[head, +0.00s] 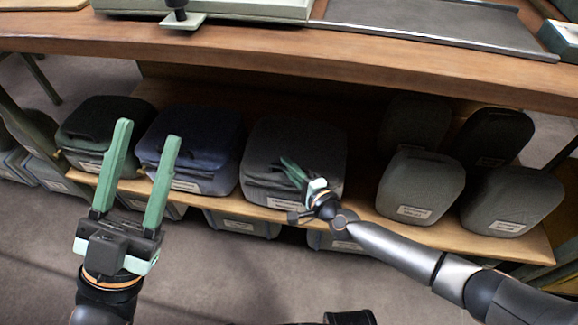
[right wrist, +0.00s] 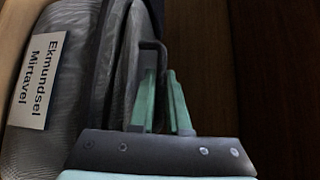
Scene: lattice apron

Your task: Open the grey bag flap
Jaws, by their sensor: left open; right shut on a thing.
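The grey bag (head: 262,140) sits on the shelf near the middle of the head view, with its flap lying closed on top. In the right wrist view the bag's side (right wrist: 52,150) fills the left, with a white label reading "Ekmundsel Mirtavel". A thin dark handle (right wrist: 152,44) stands out from the flap beside my fingers. My right gripper (head: 285,163) is at the top of the bag, its fingers shut on the handle; they also show in the right wrist view (right wrist: 163,85). The exact grip is partly hidden. My left gripper (head: 148,131) is open and empty, in front of the bags at left.
A navy bag (head: 200,135) and a dark green-black bag (head: 100,120) stand left of the grey bag. Several upright bags (head: 420,185) stand to its right. More bins sit below the shelf.

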